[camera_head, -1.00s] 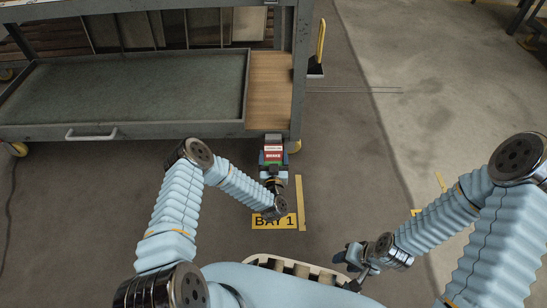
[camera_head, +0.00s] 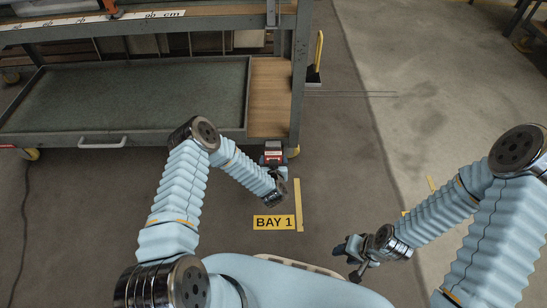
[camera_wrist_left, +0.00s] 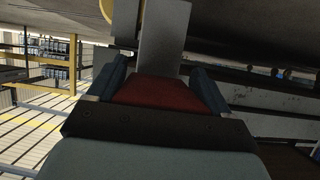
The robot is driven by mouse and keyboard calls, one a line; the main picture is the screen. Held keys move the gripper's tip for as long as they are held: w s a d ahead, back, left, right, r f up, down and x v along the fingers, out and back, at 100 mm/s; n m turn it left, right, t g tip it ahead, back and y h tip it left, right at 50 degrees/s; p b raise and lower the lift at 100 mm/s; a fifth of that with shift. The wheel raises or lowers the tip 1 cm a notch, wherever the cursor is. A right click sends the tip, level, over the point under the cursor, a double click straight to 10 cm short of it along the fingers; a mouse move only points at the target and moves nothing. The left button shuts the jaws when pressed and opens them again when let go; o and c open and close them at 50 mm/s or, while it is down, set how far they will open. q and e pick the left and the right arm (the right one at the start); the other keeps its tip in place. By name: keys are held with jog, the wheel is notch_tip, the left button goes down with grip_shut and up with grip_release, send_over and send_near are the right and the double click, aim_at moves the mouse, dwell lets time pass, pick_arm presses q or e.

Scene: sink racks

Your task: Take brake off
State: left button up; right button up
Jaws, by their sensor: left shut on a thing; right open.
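The brake is a red pedal (camera_head: 273,157) on a grey bracket at the near right corner of the grey cart (camera_head: 200,138), beside the yellow caster. My left gripper (camera_head: 274,168) reaches it from the front and is shut on it. In the left wrist view the dark red pedal (camera_wrist_left: 160,92) sits between the two blue fingers, with a grey metal plate beyond it. The gripper hides part of the pedal. My right gripper (camera_head: 352,252) is open and empty above the floor, apart from the cart.
A yellow-handled item (camera_head: 318,55) stands right of the cart. A BAY 1 floor sign (camera_head: 274,222) and yellow strip (camera_head: 299,205) lie in front. Another red part (camera_head: 8,146) shows by the left caster (camera_head: 29,154). The floor to the right is largely clear.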

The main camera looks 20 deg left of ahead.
pick_arm(q)
jog(key=shift+r+g+p, duration=0.2)
jog(key=shift+g+p, duration=0.1)
jog(key=shift+p, duration=0.05)
dwell(0.3)
jog(key=o, duration=1.4)
jog(key=p+v, duration=0.2)
jog(key=v, duration=1.1)
jog(key=shift+s+r, duration=0.2)
jog(key=shift+s, duration=0.2)
